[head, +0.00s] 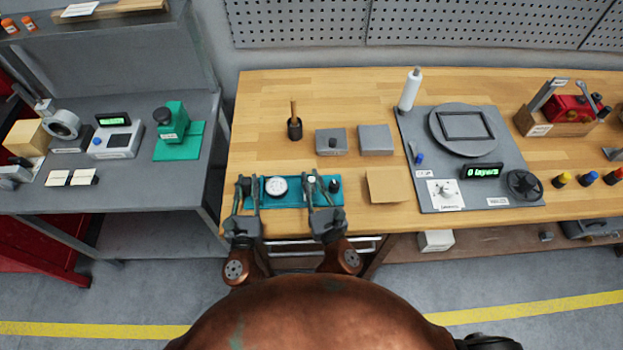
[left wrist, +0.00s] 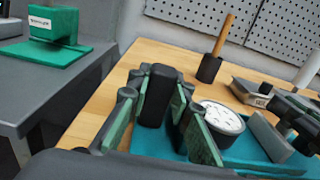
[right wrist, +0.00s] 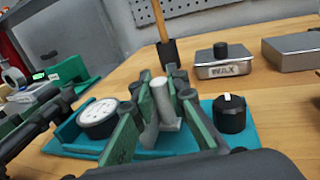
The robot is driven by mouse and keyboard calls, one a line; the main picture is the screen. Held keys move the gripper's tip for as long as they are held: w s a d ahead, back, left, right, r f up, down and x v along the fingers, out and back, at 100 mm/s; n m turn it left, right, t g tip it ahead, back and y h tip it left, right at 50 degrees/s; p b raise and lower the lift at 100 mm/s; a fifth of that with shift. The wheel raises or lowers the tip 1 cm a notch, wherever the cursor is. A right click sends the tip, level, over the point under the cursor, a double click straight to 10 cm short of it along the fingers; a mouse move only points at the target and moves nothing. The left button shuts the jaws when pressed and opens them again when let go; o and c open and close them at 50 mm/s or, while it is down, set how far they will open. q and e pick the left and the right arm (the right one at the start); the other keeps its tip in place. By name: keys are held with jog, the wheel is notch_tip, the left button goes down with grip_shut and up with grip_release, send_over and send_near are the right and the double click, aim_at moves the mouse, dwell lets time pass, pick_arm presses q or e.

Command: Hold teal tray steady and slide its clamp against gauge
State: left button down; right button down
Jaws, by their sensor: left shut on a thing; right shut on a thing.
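The teal tray (head: 297,196) lies flat along the front edge of the wooden bench. A round white-faced gauge (head: 276,186) sits on it, left of centre. My left gripper (head: 246,186) is shut on a dark upright block (left wrist: 157,95) at the tray's left end. My right gripper (head: 317,186) is shut on the grey post (right wrist: 160,98) of the clamp, right of the gauge. The clamp's grey plate (left wrist: 270,138) stands close to the gauge's right side; fingers partly hide the clamp, and contact cannot be told. A dark knob (right wrist: 230,113) sits at the tray's right end.
Behind the tray stand a wooden-handled tool (head: 294,126) in a dark holder and a grey lidded WAX box (right wrist: 222,65). A tan square (head: 387,186) lies just right of the tray. A grey side table (head: 110,190) stands left, across a gap.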

aim_at(293, 191)
pick_arm(q)
jog(key=shift+f, duration=0.2)
pick_arm(e)
jog(key=a, duration=0.6)
jog(key=c, duration=1.8)
grip_release()
jog(key=shift+d, duration=0.1)
jog(key=shift+c, duration=0.2)
jog(key=v, duration=1.2)
